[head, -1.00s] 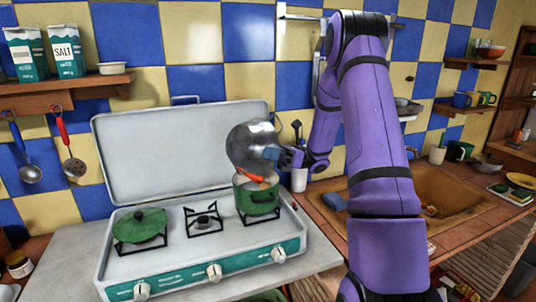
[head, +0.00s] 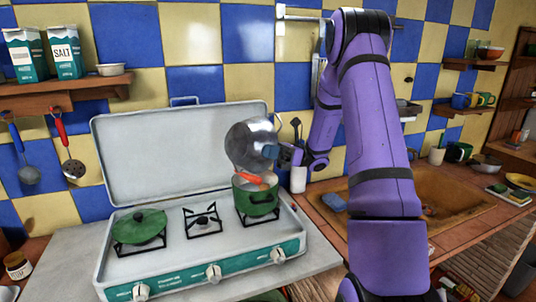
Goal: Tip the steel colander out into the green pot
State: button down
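The steel colander (head: 246,147) is tilted on its side above the green pot, its bowl facing away to the upper left. My gripper (head: 271,152) is at the colander's right edge and appears shut on it; the fingers are small and partly hidden. The green pot (head: 257,200) stands upright on the stove's right burner. Orange pieces (head: 251,179) show at the pot's mouth, just under the colander. I cannot tell whether anything is left inside the colander.
The camping stove (head: 180,262) has its lid raised behind. A green lid (head: 139,227) lies on the left burner and the middle burner (head: 203,222) is bare. A white utensil holder (head: 298,178) stands right of the pot, beside the sink (head: 450,195).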

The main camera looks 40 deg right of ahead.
aim_at(268, 140)
jog(key=shift+f, duration=0.5)
dwell(0.3)
jog(key=shift+r, duration=0.1)
dwell(0.5)
jog(key=shift+r, duration=1.95)
jog(key=shift+s+a+r+h, duration=0.1)
jog(key=shift+a+r+h, duration=0.15)
jog(key=shift+r+h, duration=0.2)
jog(key=s+a+f+n+h, duration=0.2)
jog(key=a+n+h, duration=0.3)
jog(key=a+h, duration=0.7)
jog(key=shift+a+f+n+g+h, duration=0.3)
jog(key=shift+f+n+h, duration=0.15)
jog(key=shift+h, duration=3.2)
